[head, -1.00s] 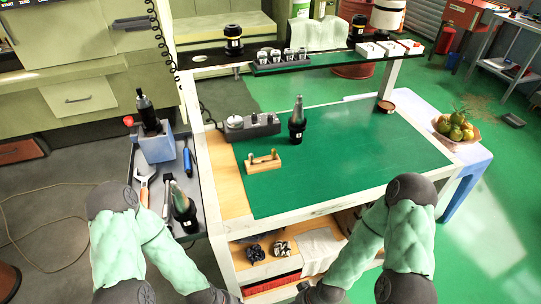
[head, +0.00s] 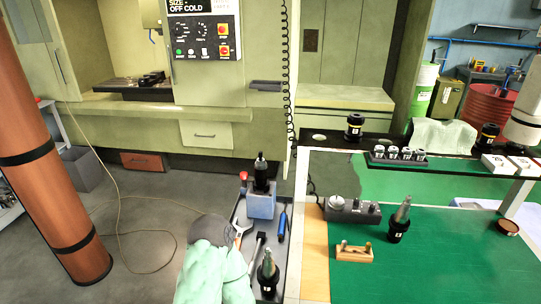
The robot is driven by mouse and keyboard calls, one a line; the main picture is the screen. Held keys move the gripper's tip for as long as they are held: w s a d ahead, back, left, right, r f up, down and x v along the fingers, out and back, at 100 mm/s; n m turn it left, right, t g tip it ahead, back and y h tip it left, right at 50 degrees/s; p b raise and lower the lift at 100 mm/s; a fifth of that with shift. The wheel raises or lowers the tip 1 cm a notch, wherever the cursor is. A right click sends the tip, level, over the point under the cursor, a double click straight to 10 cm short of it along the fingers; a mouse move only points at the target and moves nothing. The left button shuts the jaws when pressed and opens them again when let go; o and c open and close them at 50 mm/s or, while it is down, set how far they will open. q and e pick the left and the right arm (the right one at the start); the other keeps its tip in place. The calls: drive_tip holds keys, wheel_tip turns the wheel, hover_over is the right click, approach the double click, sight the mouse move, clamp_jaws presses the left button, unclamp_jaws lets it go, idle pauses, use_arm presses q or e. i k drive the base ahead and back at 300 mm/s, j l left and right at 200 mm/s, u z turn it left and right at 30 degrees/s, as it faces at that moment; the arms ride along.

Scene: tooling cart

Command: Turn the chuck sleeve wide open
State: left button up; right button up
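A black chuck-like holder (head: 261,174) stands upright in a blue-grey block (head: 261,204) on the side tray at the left of the cart. Its top part is narrower than its body; how far its sleeve is turned cannot be told at this size. A red knob (head: 243,175) shows beside it on the left.
The side tray also holds a blue-handled tool (head: 282,226), a wrench (head: 240,229) and a black tool holder with a metal cone (head: 268,273). Another coned holder (head: 400,221) and a wooden block (head: 353,252) stand on the green mat (head: 465,262). An orange-brown column (head: 48,165) stands left.

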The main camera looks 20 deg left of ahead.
sight(260, 172)
drive_tip(key=j+z, duration=0.2)
drive_tip(key=j, duration=0.35)
drive_tip(key=k+j+z, duration=0.15)
drive_tip(key=j, duration=0.45)
drive_tip(key=k+j+z, duration=0.2)
drive_tip(key=j, duration=0.35)
drive_tip(key=i+j+z, duration=0.15)
drive_tip(key=j+z, duration=0.2)
drive_tip(key=j, duration=0.4)
drive_tip(key=j+z, duration=0.35)
drive_tip(key=j, duration=0.4)
drive_tip(key=j+z, duration=0.35)
drive_tip(key=j, duration=0.4)
drive_tip(key=k+j+z, duration=0.2)
drive_tip(key=j+z, duration=0.15)
drive_tip(key=j, duration=0.95)
